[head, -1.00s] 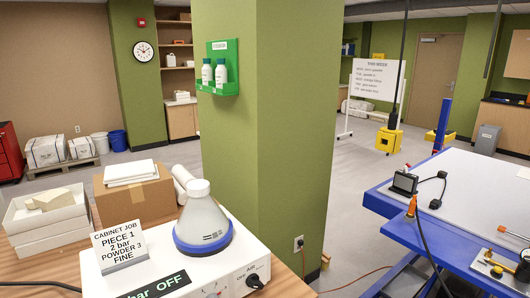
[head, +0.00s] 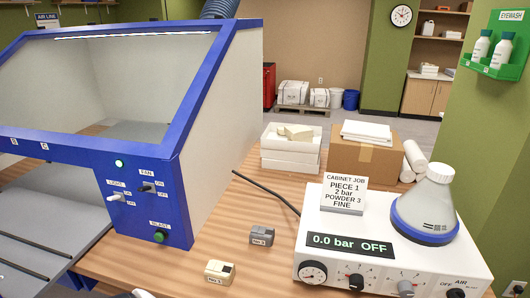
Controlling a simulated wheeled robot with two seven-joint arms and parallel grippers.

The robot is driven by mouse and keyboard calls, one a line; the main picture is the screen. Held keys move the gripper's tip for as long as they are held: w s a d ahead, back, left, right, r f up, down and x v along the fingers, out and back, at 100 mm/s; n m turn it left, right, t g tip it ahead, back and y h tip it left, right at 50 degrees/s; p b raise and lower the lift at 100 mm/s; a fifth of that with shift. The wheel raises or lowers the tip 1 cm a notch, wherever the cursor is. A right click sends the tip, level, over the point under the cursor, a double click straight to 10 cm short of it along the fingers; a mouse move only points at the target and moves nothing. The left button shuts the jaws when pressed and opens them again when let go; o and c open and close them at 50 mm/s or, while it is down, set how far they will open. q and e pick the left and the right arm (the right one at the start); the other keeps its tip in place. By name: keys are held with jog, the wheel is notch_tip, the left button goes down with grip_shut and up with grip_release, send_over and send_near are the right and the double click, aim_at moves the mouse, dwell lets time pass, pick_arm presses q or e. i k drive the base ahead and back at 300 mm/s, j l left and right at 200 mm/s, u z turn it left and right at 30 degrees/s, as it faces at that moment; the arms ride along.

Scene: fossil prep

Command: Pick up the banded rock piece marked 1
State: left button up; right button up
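Two small block-like pieces lie on the wooden bench, in front of the blue cabinet's right side. The nearer one is a cream piece (head: 219,272) with a dark patch on top and a small label on its front face. The other is a grey piece (head: 262,236), farther back and to the right, also labelled. The labels are too small to read surely, so I cannot tell which is marked 1.
The blue blasting cabinet (head: 172,190) fills the left. The white control unit (head: 320,232), reading 0.0 bar OFF, carries a job card (head: 345,192) and a conical flask (head: 428,205). Behind are white trays (head: 290,158) and a cardboard box (head: 365,160). A dark hose (head: 265,190) crosses the bench.

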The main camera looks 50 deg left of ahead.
aim_at(217, 273)
jog(key=u, duration=1.9)
